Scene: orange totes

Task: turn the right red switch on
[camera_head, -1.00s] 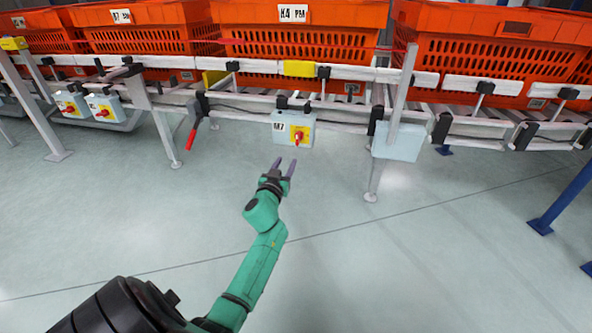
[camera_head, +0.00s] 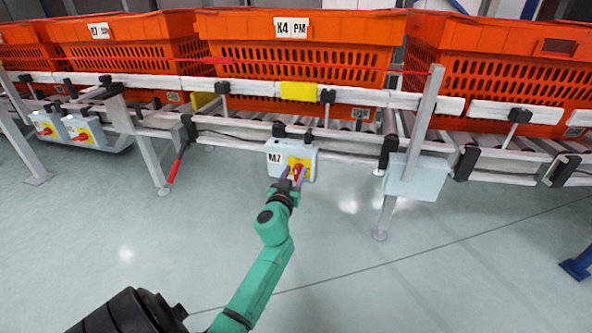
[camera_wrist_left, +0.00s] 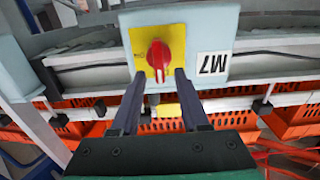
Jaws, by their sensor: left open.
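The red switch (camera_wrist_left: 159,54) is a round knob with a raised grip on a yellow plate, on the light blue-grey M7 box (camera_head: 275,160). The box hangs below the conveyor rail. My left gripper (camera_head: 293,174) is open in front of the knob in the head view, partly covering it. In the left wrist view its two fingertips (camera_wrist_left: 165,73) are apart, close to the knob's lower part, one to each side. I cannot tell whether they touch it. Two more boxes with red switches, the nearer one (camera_head: 82,132), hang at the far left. My right gripper is not in view.
Orange totes (camera_head: 300,60) stand on the roller conveyor above. A red lever (camera_head: 175,171) hangs left of the M7 box, and a metal leg with a blank grey box (camera_head: 417,178) stands to its right. The floor in front is clear.

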